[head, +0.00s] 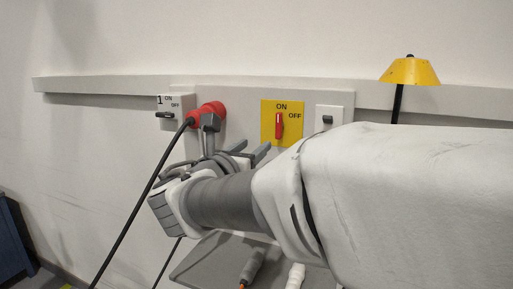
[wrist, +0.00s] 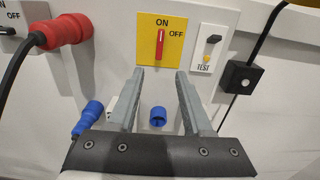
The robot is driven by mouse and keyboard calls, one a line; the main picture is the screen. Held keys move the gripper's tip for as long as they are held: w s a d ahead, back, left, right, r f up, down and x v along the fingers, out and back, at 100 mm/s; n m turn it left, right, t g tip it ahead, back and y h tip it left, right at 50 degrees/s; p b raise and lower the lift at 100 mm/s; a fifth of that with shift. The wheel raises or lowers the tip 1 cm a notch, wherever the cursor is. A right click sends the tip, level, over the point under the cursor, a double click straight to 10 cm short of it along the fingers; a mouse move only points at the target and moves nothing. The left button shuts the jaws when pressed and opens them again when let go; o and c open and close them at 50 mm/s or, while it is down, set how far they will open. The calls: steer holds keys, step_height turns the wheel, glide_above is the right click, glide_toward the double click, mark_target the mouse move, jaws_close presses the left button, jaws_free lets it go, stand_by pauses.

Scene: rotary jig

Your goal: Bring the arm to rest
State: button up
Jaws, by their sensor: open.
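My gripper (wrist: 158,72) is open, and the gap between its fingers is empty in the wrist view. In the head view my gripper (head: 253,150) is in front of the wall panel, with my arm reaching in from the right. A yellow switch plate (wrist: 147,50) with a red handle (wrist: 160,44) is just beyond the fingertips. The red handle (head: 279,125) stands upright, toward ON. I cannot tell whether the fingertips touch the plate.
A red plug (wrist: 68,31) with a black cable sits left. A white TEST switch (wrist: 207,52) and a black box (wrist: 241,77) are right. Blue connectors (wrist: 157,117) are lower. A yellow lamp (head: 410,71) stands at right, and a grey shelf (head: 205,262) is below my gripper.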

stand_by(0.3)
steer(key=s+d+f+m+g+h, duration=0.1)
steer(key=s+d+f+m+g, duration=0.4)
steer(key=d+m, duration=0.35)
steer(key=s+d+f+m+g, duration=0.45)
steer(key=s+d+m, duration=0.25)
steer(key=d, duration=0.2)
steer(key=s+a+f+m+g+y, duration=0.1)
steer(key=s+a+f+m+y, duration=0.1)
steer(key=s+f+m+y, duration=0.5)
steer(key=s+f+m, duration=0.1)
steer(key=s+m, duration=0.4)
steer(key=m, duration=0.4)
steer(key=shift+a+f+g, duration=0.15)
steer(key=shift+f+g, duration=0.1)
steer(key=shift+g, duration=0.1)
